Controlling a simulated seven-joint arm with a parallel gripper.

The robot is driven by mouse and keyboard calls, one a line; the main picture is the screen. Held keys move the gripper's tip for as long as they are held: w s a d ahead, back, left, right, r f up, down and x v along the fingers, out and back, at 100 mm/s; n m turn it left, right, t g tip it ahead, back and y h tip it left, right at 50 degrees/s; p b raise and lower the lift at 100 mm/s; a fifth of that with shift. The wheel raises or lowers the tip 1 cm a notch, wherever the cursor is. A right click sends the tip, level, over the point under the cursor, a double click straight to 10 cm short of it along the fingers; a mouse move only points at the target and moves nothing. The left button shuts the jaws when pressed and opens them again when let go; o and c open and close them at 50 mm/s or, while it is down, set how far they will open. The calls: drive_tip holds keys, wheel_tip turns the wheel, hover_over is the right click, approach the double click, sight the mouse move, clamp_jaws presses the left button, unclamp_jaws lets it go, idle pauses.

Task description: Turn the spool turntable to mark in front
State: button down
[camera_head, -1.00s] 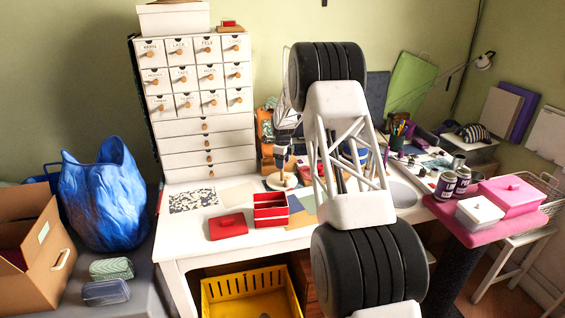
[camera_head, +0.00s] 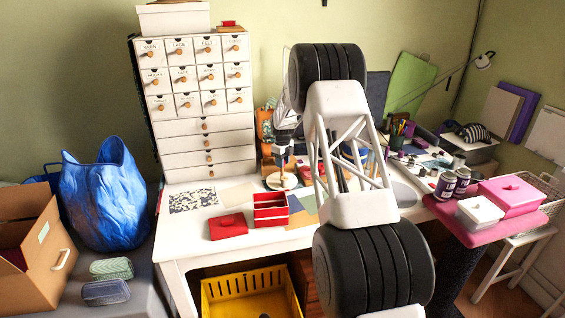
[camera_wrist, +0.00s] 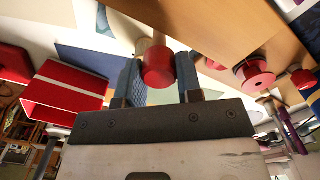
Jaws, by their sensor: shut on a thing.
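Red spool-like pieces (camera_wrist: 256,76) lie to the right. I cannot make out the turntable's mark.
A red open box (camera_head: 270,222) and a red lidded box (camera_head: 228,226) stand in front of the turntable. The white drawer cabinet (camera_head: 205,125) stands behind left. A brown wooden panel (camera_wrist: 205,25) is close to my fingers. Pots and pens crowd the table's right.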

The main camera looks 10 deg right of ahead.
idle(0.3)
drive_tip(key=c, duration=0.8)
unclamp_jaws()
drive_tip(key=shift+r, duration=0.1)
drive_tip(key=shift+r, duration=3.8)
